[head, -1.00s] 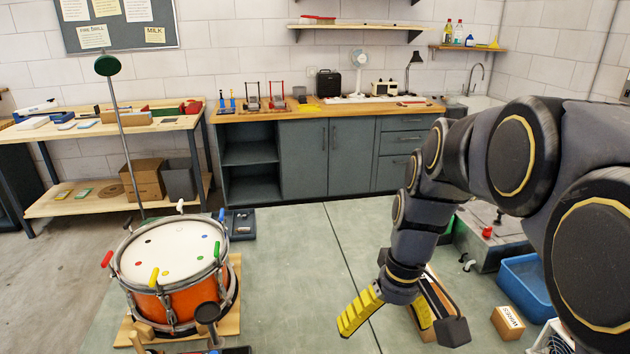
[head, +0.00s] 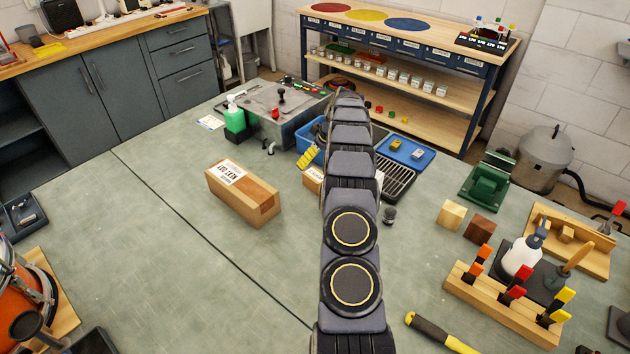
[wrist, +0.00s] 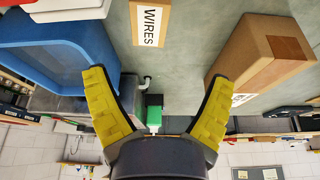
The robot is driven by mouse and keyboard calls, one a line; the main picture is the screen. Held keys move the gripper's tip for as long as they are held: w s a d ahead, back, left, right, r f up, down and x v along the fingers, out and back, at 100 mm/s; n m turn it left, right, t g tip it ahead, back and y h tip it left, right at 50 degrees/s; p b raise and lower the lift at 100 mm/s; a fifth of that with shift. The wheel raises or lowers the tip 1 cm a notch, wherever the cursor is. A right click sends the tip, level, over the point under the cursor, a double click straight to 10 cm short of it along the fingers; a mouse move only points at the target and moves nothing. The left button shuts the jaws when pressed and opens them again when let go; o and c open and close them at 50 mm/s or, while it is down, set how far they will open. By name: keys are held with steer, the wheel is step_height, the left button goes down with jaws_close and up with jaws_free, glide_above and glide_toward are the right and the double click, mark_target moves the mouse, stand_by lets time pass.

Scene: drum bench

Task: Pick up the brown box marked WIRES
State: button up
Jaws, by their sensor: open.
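The brown box marked WIRES (wrist: 148,22) lies at the top middle of the wrist view, its white label facing the camera, beyond and between my fingertips. In the head view the box (head: 313,181) is mostly hidden behind my arm, with only its left part showing. My gripper (wrist: 157,76) is open, with its yellow fingers spread apart and nothing between them. In the head view one yellow finger (head: 308,157) shows left of my arm, near the blue bin. I see no contact with the box.
A larger brown carton (head: 242,194) lies left of the WIRES box and shows at right in the wrist view (wrist: 262,60). A blue bin (wrist: 60,45) stands on the box's other side. A green bottle (head: 235,118) and grey sink unit (head: 285,112) stand behind.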

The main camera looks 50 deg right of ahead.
mark_target(316, 175)
steer(key=shift+s+d+f, duration=0.3)
steer(key=shift+d+f, duration=0.15)
steer(key=shift+d, duration=0.05)
steer(key=shift+s+d+f, duration=0.25)
steer(key=shift+d+f, duration=0.15)
steer(key=shift+d, duration=0.1)
steer(key=shift+w+d+f, duration=0.1)
steer(key=shift+f, duration=0.15)
steer(key=shift+x, duration=1)
steer(key=f, duration=0.2)
steer(key=a+f, duration=0.1)
steer(key=shift+w, duration=0.4)
steer(key=shift+x, duration=1)
steer(key=shift+d, duration=0.15)
steer(key=c, duration=1.2)
